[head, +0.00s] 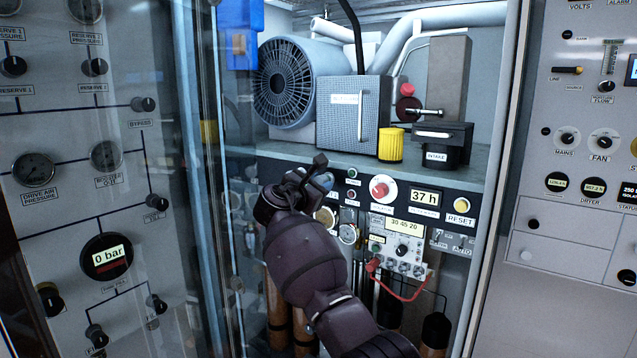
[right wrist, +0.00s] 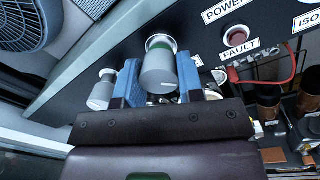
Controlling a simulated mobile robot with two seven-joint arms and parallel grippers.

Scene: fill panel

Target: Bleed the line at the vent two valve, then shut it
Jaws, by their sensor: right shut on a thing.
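In the right wrist view a grey cylindrical valve knob (right wrist: 158,76) with a pale pointer line sits between the two blue fingers of my right gripper (right wrist: 158,70), which is shut on it. A second, similar grey knob (right wrist: 102,92) stands just left of the fingers. No label for either knob is readable, so I cannot tell from the print which is vent two. In the head view my right gripper (head: 318,181) reaches the panel under the shelf and hides the knob. My left gripper is not in view.
A shelf above carries a fan housing (head: 285,85), a grey box (head: 355,115), a yellow knob (head: 391,145) and an intake box (head: 441,146). A glass door (head: 205,130) stands left. A red cable (head: 403,297) loops below the panel. A left panel display (head: 107,255) reads 0 bar.

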